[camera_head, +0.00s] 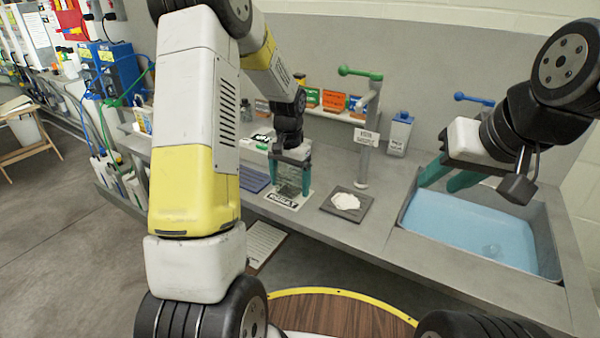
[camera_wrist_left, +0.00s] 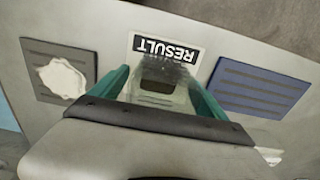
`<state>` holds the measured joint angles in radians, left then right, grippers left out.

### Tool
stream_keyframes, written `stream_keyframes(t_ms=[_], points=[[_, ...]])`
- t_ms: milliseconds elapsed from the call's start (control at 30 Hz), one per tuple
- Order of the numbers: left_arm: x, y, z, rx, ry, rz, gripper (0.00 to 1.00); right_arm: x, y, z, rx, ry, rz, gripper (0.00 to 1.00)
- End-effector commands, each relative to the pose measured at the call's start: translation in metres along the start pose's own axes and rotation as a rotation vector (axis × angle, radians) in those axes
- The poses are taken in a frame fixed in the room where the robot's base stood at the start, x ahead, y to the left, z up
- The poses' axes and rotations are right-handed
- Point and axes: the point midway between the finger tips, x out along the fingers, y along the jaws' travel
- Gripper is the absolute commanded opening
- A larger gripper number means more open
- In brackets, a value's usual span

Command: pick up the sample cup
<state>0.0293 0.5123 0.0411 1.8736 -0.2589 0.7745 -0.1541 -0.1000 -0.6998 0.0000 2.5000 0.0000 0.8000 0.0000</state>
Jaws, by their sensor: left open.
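The sample cup appears to be the clear, see-through container (camera_wrist_left: 160,92) with a dark inside, standing by the white RESULT label (camera_wrist_left: 166,49). In the head view the cup (camera_head: 289,182) is on the counter, partly hidden by my left gripper (camera_head: 291,176). My left gripper also shows in the left wrist view (camera_wrist_left: 160,88); its teal fingers are open, one on each side of the cup. I cannot tell whether they touch it. My right gripper (camera_head: 446,181) hangs over the sink at the right, teal fingers apart, with nothing visible between them.
A dark mat with a white splat (camera_head: 347,201) lies right of the cup, and a blue ribbed mat (camera_head: 254,178) lies left. A grey post with a green tap handle (camera_head: 368,130) rises behind. The blue-water sink (camera_head: 470,228) is at the right. A white bottle (camera_head: 400,134) stands at the back.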

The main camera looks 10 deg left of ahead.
Motion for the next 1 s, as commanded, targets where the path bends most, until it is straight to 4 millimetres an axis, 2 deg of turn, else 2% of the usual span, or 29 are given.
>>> stream_keyframes(t_ms=[100,133,400,467,767,1000], points=[[0.0,0.0,0.0,0.0,0.0,0.0,0.85,0.0,0.0,0.0,0.0,0.0,0.0,0.36],[0.0,0.0,0.0,0.0,0.0,0.0,0.82,0.0,0.0,0.0,0.0,0.0,0.0,0.36],[-0.001,0.0,0.0,0.0,0.0,0.0,0.28,0.0,0.0,0.0,0.0,0.0,0.0,0.36],[-0.001,0.0,0.0,0.0,0.001,0.0,0.19,0.0,0.0,0.0,0.0,0.0,0.0,0.36],[-0.003,0.0,-0.001,0.0,0.002,-0.001,0.19,0.0,0.0,0.0,0.0,0.0,0.0,0.36],[-0.025,0.0,-0.001,0.001,0.004,-0.002,0.19,0.0,0.0,0.0,0.0,0.0,0.0,0.36]])
